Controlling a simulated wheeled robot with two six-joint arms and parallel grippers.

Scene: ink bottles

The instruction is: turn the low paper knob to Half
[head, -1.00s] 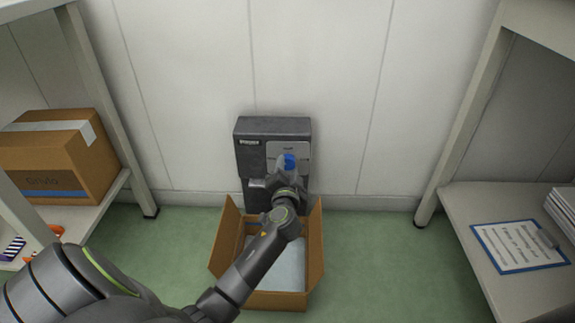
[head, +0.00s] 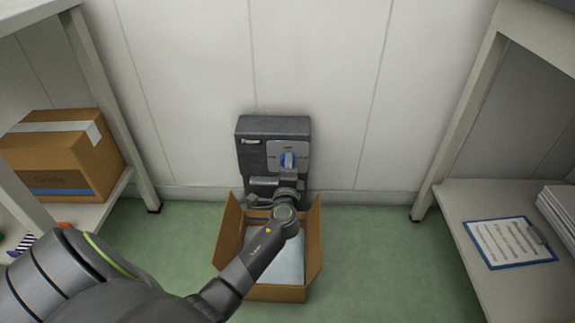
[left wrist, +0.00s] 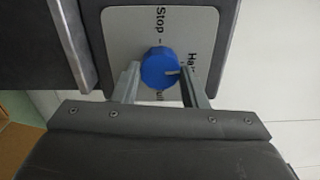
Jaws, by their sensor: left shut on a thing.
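The blue knob (left wrist: 158,66) sits on a light grey plate (left wrist: 122,35) in the left wrist view. "Stop" is at the top of that view, a partly hidden "Ha…" label at the right, and another partly hidden label below. The knob's pale mark points right, toward the "Ha…" label. My left gripper (left wrist: 161,84) is shut on the knob, one finger on each side. In the head view, the knob (head: 283,160) is on the dark dispenser (head: 272,128) against the wall, partly covered by my left gripper (head: 288,163). My right gripper is not seen.
An open cardboard box (head: 229,235) with pale contents stands on the floor below the dispenser, under my left forearm. A shelf with a closed carton (head: 62,155) is at left. A shelf with a clipboard (head: 508,242) is at right.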

